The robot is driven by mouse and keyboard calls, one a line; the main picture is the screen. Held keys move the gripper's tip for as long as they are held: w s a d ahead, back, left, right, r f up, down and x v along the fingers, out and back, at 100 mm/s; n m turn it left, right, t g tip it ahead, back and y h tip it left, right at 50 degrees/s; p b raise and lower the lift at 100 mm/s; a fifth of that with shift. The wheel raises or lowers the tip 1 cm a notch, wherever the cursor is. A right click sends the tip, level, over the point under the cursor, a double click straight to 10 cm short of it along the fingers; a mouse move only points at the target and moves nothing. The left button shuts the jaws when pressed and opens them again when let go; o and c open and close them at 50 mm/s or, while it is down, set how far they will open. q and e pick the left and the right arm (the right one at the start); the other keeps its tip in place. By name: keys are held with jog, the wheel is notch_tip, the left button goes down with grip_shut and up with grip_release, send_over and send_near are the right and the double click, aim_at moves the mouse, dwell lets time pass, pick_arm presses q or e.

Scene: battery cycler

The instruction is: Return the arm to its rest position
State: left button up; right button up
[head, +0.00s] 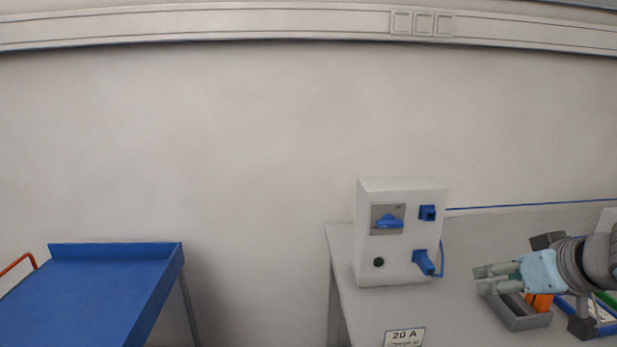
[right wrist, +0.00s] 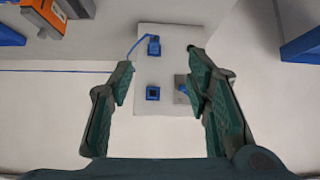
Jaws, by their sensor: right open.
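My right gripper (head: 484,280) comes in from the right, over the grey table and to the right of the cycler box. It is open and empty, with a clear gap between its fingers in the right wrist view (right wrist: 163,85). The white cycler box (head: 395,258) stands upright on the table, apart from the gripper. It has a blue rotary handle (head: 389,221), an empty-looking blue socket (head: 428,213) and a blue plug (head: 424,262) with a blue cable. The box also shows between the fingers in the right wrist view (right wrist: 168,120). My left gripper is not in view.
A grey tray (head: 519,317) with an orange thing (head: 541,302) lies below my right gripper. A "20 A" sign (head: 404,337) is at the table's front. A blue cart (head: 95,290) stands at left, with open floor between it and the table.

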jog(key=s+a+f+n+g, duration=0.1)
jog(key=s+f, duration=0.2)
jog(key=f, duration=0.6)
jog(key=s+a+f+n, duration=0.1)
jog(key=s+f, duration=0.2)
jog(key=f, duration=0.7)
jog(key=s+a+f+n+g, duration=0.1)
jog(key=s+f, duration=0.2)
jog(key=f, duration=0.6)
jog(key=s+a+f+m+g, duration=0.35)
jog(key=s+a+f, duration=0.6)
jog(key=s, duration=0.35)
notch_tip(320, 180, down, 18)
jog(key=s+d+g, duration=0.1)
jog(key=d+g, duration=0.1)
jog(key=s+d+f+b, duration=0.1)
jog(key=s+f, duration=1.3)
jog(key=shift+s+d+f+g+h, duration=0.15)
jog(key=shift+s+d+g+h, duration=0.05)
jog(key=shift+s+g+h, duration=0.2)
